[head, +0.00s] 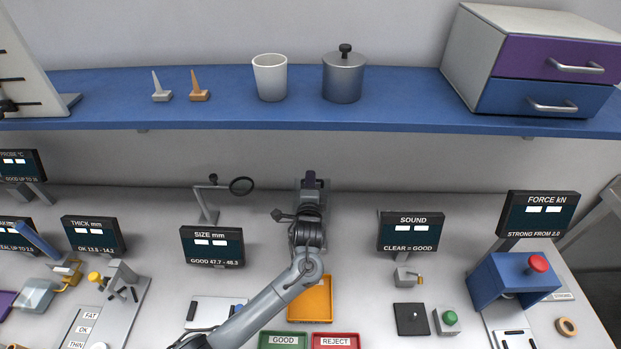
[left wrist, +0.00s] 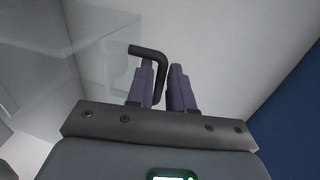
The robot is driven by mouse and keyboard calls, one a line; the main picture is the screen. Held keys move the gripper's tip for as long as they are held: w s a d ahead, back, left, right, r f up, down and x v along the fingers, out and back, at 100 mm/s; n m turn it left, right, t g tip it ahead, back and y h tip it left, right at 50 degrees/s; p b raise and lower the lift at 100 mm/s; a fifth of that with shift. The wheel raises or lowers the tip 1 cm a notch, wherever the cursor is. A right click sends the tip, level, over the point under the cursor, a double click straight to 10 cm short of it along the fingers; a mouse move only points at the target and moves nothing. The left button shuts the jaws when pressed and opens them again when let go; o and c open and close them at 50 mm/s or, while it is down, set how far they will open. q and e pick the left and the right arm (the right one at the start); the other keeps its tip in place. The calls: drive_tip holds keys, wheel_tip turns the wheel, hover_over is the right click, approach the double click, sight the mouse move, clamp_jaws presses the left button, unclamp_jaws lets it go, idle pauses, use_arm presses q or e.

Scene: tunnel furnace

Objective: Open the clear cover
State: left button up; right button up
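My left gripper (head: 311,181) is at the back of the bench, near the middle, below the blue shelf. In the left wrist view, its two purple fingers (left wrist: 165,85) are close together with a bent black handle (left wrist: 148,51) between them. The fingers look shut on it, though their contact on the right side is hard to make out. Clear panels (left wrist: 90,45), which look like the clear cover, show faintly left of the fingers. How the handle joins the cover is not clear. In the head view my gripper and arm hide this spot. My right gripper is not in view.
The blue shelf (head: 220,115) overhangs behind my gripper. A magnifier on a stand (head: 207,205) and the SIZE display (head: 212,246) stand to the left, and the SOUND display (head: 411,232) to the right. An orange tray (head: 318,305) lies in front, beside my forearm.

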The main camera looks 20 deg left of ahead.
use_arm(q)
drive_tip(key=shift+x, duration=1.25)
clamp_jaws()
